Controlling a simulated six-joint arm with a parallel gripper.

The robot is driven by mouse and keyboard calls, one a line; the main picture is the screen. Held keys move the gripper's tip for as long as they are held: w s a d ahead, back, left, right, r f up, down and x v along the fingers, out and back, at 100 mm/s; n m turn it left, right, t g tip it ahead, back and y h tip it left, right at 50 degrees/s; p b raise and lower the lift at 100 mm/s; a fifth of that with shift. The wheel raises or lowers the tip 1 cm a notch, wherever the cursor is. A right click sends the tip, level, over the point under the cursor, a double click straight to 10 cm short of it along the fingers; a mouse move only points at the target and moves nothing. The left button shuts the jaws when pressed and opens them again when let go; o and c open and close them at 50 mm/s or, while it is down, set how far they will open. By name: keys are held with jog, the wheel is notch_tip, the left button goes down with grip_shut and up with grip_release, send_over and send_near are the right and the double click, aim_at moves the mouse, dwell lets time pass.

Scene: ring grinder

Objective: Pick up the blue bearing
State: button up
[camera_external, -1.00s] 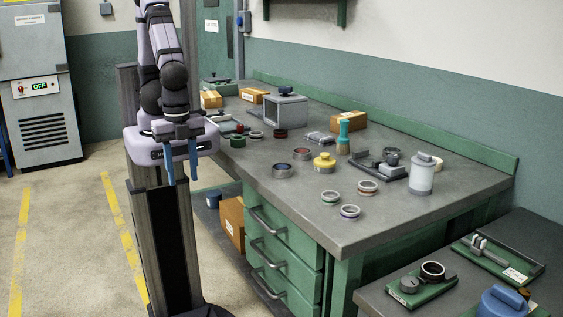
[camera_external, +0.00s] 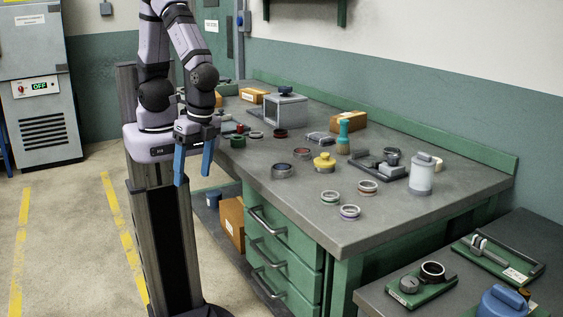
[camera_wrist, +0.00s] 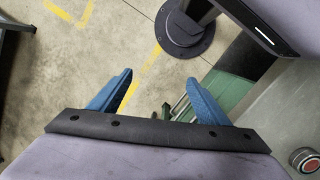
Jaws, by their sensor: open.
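Several ring bearings lie on the grey bench top in the external view. A ring with a bluish-violet rim (camera_external: 350,212) lies nearest the front edge, and a larger grey ring with a dark bluish inside (camera_external: 282,170) lies further left. I cannot tell for certain which is the blue bearing. My gripper (camera_external: 193,178) hangs left of the bench, beyond its edge and apart from all the rings. Its two blue fingers are spread and empty. They also show in the wrist view (camera_wrist: 159,78), above floor and the green bench side.
The bench top (camera_external: 400,225) also bears a green-rimmed ring (camera_external: 330,197), a red-orange-rimmed ring (camera_external: 368,187), a yellow container (camera_external: 324,162), a white bottle (camera_external: 421,175) and a brush (camera_external: 343,137). A red-centred round part (camera_wrist: 305,160) shows in the wrist view.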

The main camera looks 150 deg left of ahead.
aim_at(281, 165)
jog(key=a+n+t+h+p, duration=0.1)
jog(key=a+n+t+h, duration=0.1)
jog(key=a+n, duration=0.4)
jog(key=a+n+t+h+p, duration=0.1)
jog(key=a+n+t+h, duration=0.1)
jog(key=a+n+t, duration=0.2)
jog(key=a+n+t+h+p, duration=0.2)
jog(key=a+n+t, duration=0.1)
jog(key=a+n, duration=0.6)
jog(key=shift+w+a+r+n, duration=0.25)
jog(key=shift+w+a+n, duration=0.1)
jog(key=shift+n, duration=0.55)
jog(key=s+a+n+t+y, duration=0.1)
jog(key=a+n, duration=0.1)
jog(key=s+a+n+t+y, duration=0.1)
jog(key=s+a+n+t, duration=0.1)
jog(key=a, duration=0.1)
jog(key=s+a+n+t+y, duration=0.1)
jog(key=a, duration=0.2)
jog(key=shift+s+a+n+t+p, duration=0.2)
jog(key=shift+s+n+t+p, duration=0.05)
jog(key=shift+n+t+p, duration=0.15)
jog(key=shift+p+x, duration=0.45)
jog(key=shift+x, duration=0.35)
jog(key=shift+f+p+x, duration=0.15)
jog(key=shift+p+x, duration=0.65)
jog(key=shift+x, duration=0.65)
jog(key=shift+f+p+x, duration=0.1)
jog(key=shift+p+x, duration=0.65)
jog(key=shift+x, duration=0.7)
